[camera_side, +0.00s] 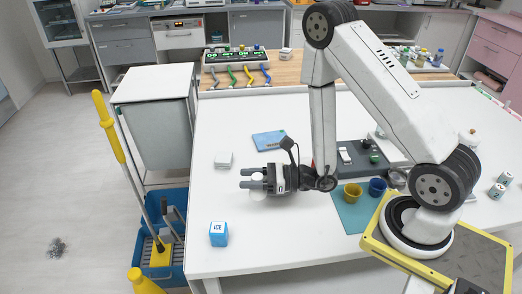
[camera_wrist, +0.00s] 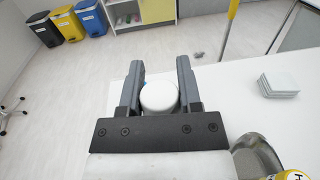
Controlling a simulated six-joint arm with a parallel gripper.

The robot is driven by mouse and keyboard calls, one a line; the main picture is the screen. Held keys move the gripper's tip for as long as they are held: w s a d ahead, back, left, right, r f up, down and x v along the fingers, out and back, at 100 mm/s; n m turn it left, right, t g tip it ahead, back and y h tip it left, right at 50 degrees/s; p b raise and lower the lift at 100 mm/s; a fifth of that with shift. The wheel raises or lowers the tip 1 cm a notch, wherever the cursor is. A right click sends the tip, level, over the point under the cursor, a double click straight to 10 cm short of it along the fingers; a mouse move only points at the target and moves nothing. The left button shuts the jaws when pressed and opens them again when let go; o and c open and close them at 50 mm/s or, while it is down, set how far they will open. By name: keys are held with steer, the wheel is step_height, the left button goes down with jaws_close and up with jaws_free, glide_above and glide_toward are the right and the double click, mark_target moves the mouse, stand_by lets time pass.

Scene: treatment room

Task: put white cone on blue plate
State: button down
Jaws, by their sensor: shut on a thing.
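My gripper (camera_side: 248,179) is held level over the white table, its fingers pointing left. It is shut on the white cone (camera_wrist: 159,97), which shows as a round white shape between the two fingers in the wrist view. In the side view the white cone (camera_side: 257,195) shows partly below the fingers, the rest hidden. I cannot tell if it touches the table. A flat blue rectangular piece (camera_side: 269,140) with some print lies on the table behind my gripper; I see no round blue plate, and cannot tell if this is the plate.
A stack of white squares (camera_side: 223,160) and a blue-and-white ICE box (camera_side: 219,234) stand near the table's left edge. A teal mat (camera_side: 352,218) with a yellow cup (camera_side: 352,193) and a blue cup (camera_side: 377,187) lies to the right. The table's front middle is clear.

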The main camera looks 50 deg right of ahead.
steer(key=w+d+r+m+t+h, duration=0.2)
steer(key=w+d+r, duration=0.3)
steer(key=w+d, duration=0.35)
steer(key=s+d+f+h, duration=0.1)
steer(key=d, duration=0.8)
steer(key=s+d+f+m+h, duration=0.1)
steer(key=s+d, duration=0.1)
steer(key=d, duration=0.7)
steer(key=shift+t, duration=0.3)
steer(key=shift+d, duration=0.15)
steer(key=shift+w+d+f, duration=0.8)
steer(key=shift+w+f, duration=0.75)
steer(key=shift+w, duration=0.55)
steer(key=shift+w+d+f, duration=0.85)
steer(key=shift+w+f, duration=0.75)
steer(key=shift+w, duration=0.45)
steer(key=shift+w+d+f, duration=0.8)
steer(key=shift+w+f, duration=0.75)
steer(key=shift+w, duration=0.55)
